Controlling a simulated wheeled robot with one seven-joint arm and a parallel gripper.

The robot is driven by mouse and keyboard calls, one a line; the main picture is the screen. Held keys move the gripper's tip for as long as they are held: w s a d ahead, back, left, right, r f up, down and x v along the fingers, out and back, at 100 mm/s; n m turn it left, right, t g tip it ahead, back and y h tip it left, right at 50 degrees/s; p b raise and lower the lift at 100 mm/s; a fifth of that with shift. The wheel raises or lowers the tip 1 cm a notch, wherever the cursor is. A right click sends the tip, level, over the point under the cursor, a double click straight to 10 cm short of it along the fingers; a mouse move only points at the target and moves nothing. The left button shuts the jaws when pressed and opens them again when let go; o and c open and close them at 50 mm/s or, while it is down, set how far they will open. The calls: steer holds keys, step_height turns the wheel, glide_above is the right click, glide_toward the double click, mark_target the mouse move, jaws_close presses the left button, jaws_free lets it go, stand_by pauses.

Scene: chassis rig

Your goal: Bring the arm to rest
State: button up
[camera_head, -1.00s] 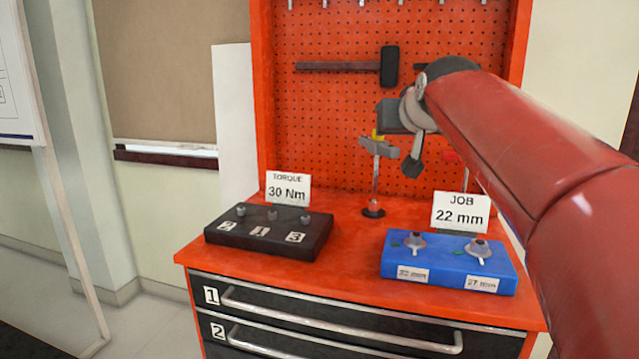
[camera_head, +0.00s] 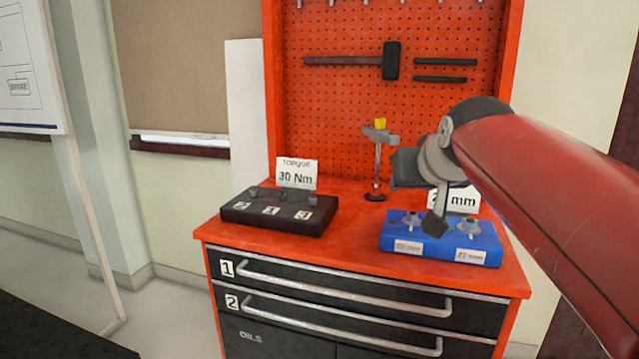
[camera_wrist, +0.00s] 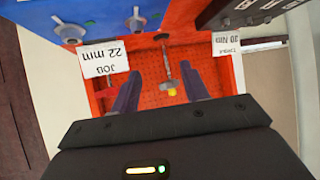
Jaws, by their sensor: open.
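My red arm comes in from the right in the head view. My gripper (camera_head: 436,222) hangs over the front of the blue block, partly covering that block and the JOB card. In the wrist view, its two dark fingers (camera_wrist: 160,92) stand apart with nothing held between them. The wrist view is turned upside down and shows the bench beyond the fingers.
The orange bench holds a black block (camera_head: 272,222) with several studs, a TORQUE 30 Nm card (camera_head: 297,174), a blue block (camera_head: 470,237) with sockets, and a stand with a yellow-topped tool (camera_head: 378,150). A hammer (camera_head: 391,61) hangs on the pegboard. Drawers (camera_head: 340,287) are below.

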steer(key=s+f+g, duration=0.5)
steer(key=s+f, duration=1.8)
steer(key=f, duration=0.1)
steer(key=shift+f+g, duration=0.2)
steer(key=shift+g, duration=0.1)
steer(key=shift+a, duration=0.15)
